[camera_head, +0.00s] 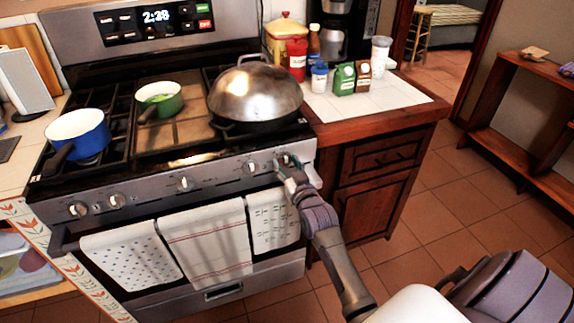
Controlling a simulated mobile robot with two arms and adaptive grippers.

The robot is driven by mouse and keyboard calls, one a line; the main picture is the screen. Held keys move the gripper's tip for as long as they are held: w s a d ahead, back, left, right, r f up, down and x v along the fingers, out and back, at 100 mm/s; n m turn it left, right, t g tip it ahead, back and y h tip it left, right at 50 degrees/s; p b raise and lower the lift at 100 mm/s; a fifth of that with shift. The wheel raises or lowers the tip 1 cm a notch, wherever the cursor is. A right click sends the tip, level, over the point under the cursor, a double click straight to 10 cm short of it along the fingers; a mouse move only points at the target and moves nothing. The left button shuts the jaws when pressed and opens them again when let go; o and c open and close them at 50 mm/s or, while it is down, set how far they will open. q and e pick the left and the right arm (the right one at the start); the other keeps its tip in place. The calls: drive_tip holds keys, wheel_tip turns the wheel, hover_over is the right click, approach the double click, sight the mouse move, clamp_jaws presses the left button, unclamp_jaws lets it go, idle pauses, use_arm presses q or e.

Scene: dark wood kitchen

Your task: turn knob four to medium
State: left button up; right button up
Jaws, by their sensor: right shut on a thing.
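The stove front carries a row of knobs, with two at the left (78,209) (117,200), one in the middle (185,183) and two at the right. The second knob from the right (249,167) is free. My right gripper (285,168) is at the rightmost knob (286,159), shut on it and partly covering it. The dial marks and exact angle of that knob are too small to read. My left gripper is not in view.
A blue pot (77,138), a green pan (160,98) and a large domed lid (254,92) are on the stovetop. Towels (204,244) hang from the oven handle below the knobs. A wooden cabinet (378,175) stands right of the stove. The tiled floor (455,215) farther right is clear.

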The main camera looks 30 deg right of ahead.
drive_tip(key=shift+n+p, duration=0.3)
drive_tip(key=shift+n, duration=0.1)
drive_tip(key=n+p, duration=0.1)
drive_tip(key=n, duration=0.1)
drive_tip(key=shift+n, duration=0.4)
drive_tip(key=n+p, duration=0.1)
drive_tip(key=n, duration=0.3)
drive_tip(key=shift+n+p, duration=0.3)
drive_tip(key=n, duration=0.4)
drive_tip(key=shift+f, duration=0.1)
drive_tip(key=n, duration=0.5)
drive_tip(key=shift+b, duration=0.3)
drive_tip(key=shift+n, duration=0.5)
drive_tip(key=o, duration=1.2)
drive_tip(key=shift+c, duration=0.2)
